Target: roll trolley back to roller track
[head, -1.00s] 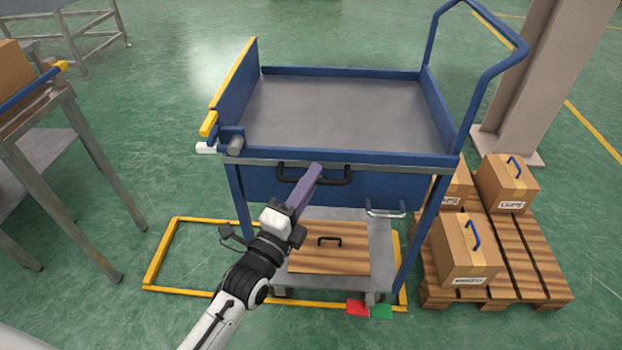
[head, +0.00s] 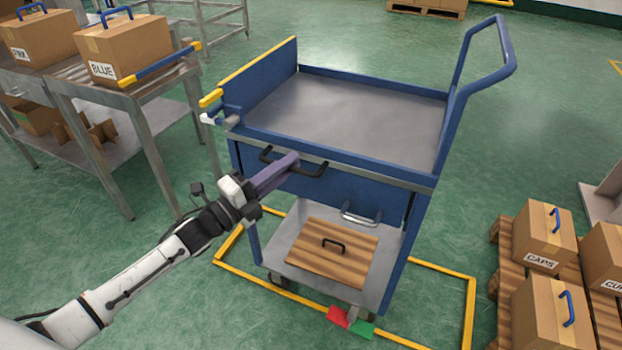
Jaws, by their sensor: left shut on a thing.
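The blue trolley (head: 340,178) stands in the middle of the head view, its grey top tray (head: 350,112) empty. My left gripper (head: 292,162) is shut on the black handle (head: 312,170) on the trolley's near side. The roller track (head: 150,82) is at the left, with its blue and yellow end bar (head: 160,64) facing the trolley. A floor gap lies between track and trolley. The trolley's left side has a yellow-topped blue flap (head: 262,75), raised, and a white-tipped latch (head: 212,118). My right gripper is not in view.
Boxes labelled BLUE (head: 125,45) and another (head: 38,40) sit on the track. A pallet (head: 503,290) with several boxes stands at the right. Red (head: 338,316) and green (head: 362,328) pedals are at the trolley's base.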

